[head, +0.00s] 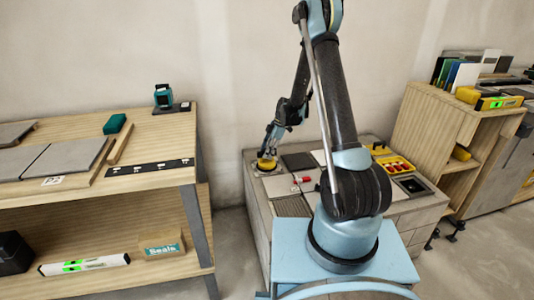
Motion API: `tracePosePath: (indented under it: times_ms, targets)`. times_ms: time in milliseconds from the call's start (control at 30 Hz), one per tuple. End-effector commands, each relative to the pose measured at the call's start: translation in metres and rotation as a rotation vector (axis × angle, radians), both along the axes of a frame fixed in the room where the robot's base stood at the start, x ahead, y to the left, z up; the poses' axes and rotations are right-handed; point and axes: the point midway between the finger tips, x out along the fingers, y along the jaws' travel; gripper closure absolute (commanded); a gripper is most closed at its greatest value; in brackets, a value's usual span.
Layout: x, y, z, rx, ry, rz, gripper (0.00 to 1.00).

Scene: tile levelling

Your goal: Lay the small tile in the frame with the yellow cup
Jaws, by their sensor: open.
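The yellow cup (266,164) stands at the far left of the grey block-like bench, on or just above a pale surface. My gripper (267,153) points down right at the cup, with its fingers open. They are too small to tell whether they touch the cup. A pale tile (279,187) lies just in front of the cup; I cannot tell whether it is the small tile. A dark tile (298,161) lies to its right. A dark-rimmed square (413,186), possibly the frame, lies at the bench's right. My arm hides the bench's middle.
A red-and-white marker (303,180) lies near the pale tile. A yellow tray (397,166) with red pieces stands at the back right. A wooden table (150,138) with large grey tiles is on the left, a wooden shelf unit (433,115) on the right.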

Motion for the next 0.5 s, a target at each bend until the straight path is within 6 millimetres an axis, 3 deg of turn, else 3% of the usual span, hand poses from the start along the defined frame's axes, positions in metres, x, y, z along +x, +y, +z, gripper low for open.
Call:
tracePosePath:
  times_ms: [167, 500]
  targets:
    - [0.001, -0.004, 0.009, 0.000, 0.000, -0.001, 0.58]
    - [0.008, -0.024, 0.061, 0.000, 0.000, -0.001, 0.58]
